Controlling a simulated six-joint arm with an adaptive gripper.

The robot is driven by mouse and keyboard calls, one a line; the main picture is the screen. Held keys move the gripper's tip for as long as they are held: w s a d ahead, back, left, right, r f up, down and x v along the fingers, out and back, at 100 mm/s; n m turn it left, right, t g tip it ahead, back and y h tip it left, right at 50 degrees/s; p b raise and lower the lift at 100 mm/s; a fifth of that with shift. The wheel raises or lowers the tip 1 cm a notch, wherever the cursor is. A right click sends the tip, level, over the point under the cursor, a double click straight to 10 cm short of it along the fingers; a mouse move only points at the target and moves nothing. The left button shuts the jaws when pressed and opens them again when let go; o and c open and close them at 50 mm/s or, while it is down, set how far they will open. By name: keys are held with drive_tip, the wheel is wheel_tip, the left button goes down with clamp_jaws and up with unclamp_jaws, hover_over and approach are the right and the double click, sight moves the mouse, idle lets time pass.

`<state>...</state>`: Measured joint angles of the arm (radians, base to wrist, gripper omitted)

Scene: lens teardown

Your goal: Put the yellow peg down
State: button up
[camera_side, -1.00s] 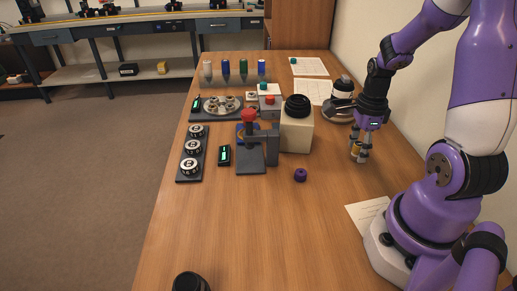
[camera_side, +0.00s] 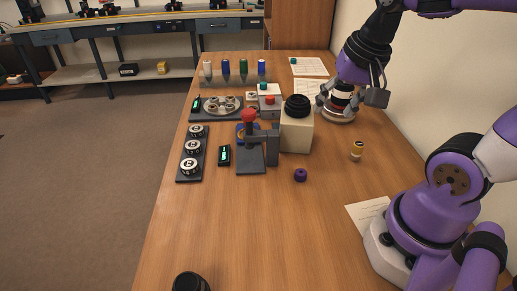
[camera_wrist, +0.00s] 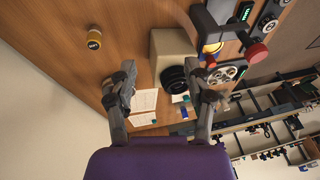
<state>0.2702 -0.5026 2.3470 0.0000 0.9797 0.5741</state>
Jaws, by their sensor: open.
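My gripper (camera_side: 352,103) is open, farther back on the table, by a round dark-and-white object on a stand. In the wrist view my gripper (camera_wrist: 163,95) has its two fingers spread wide with nothing held between them.
A cream block with a black lens-like ring (camera_side: 297,130) stands left of my gripper. A press with a red knob (camera_side: 249,117) and a dial rack (camera_side: 191,152) are farther left. The front table is mostly clear.

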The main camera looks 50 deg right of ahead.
drive_tip(key=a+n, duration=0.2)
drive_tip(key=n, duration=0.1)
drive_tip(key=a+n+t, duration=0.1)
drive_tip(key=a+n, duration=0.1)
drive_tip(key=n, duration=0.1)
drive_tip(key=a+n+t+y, duration=0.1)
drive_tip(key=n, duration=0.2)
drive_tip(key=shift+s+a+r+n, duration=0.3)
drive_tip(key=shift+s+a+r, duration=0.05)
drive_tip(key=shift+a+r, duration=0.05)
idle(0.4)
